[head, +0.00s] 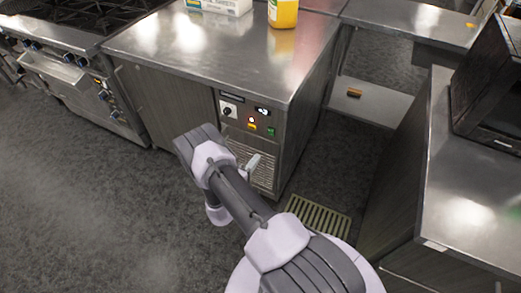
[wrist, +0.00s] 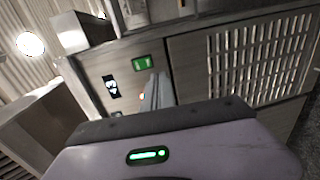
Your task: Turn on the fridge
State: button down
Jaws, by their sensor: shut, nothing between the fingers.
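The fridge (head: 175,103) is a steel under-counter unit in the middle of the head view. Its control panel (head: 245,112) carries a knob (head: 228,111), a small dark display (head: 263,110), an orange lit switch (head: 251,126) and a green switch (head: 271,131). In the wrist view the panel appears turned, with the green switch (wrist: 142,62) and the display (wrist: 111,86) clear. The orange light is mostly hidden behind my fingers. My gripper (head: 254,161) is shut and empty, just below the panel in the head view. Its fingertips (wrist: 158,78) point toward the panel near the switches; I cannot tell whether they touch.
A vent grille (wrist: 262,55) lies beside the panel. A yellow bottle (head: 283,12) and a white carton (head: 220,5) stand on the countertop (head: 190,40). A stove (head: 80,60) is at left and another steel counter (head: 470,190) at right. The floor at left is clear.

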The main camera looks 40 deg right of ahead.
jog(key=shift+f+v, duration=0.15)
jog(key=shift+v, duration=0.6)
jog(key=shift+f+v, duration=0.15)
jog(key=shift+v, duration=0.6)
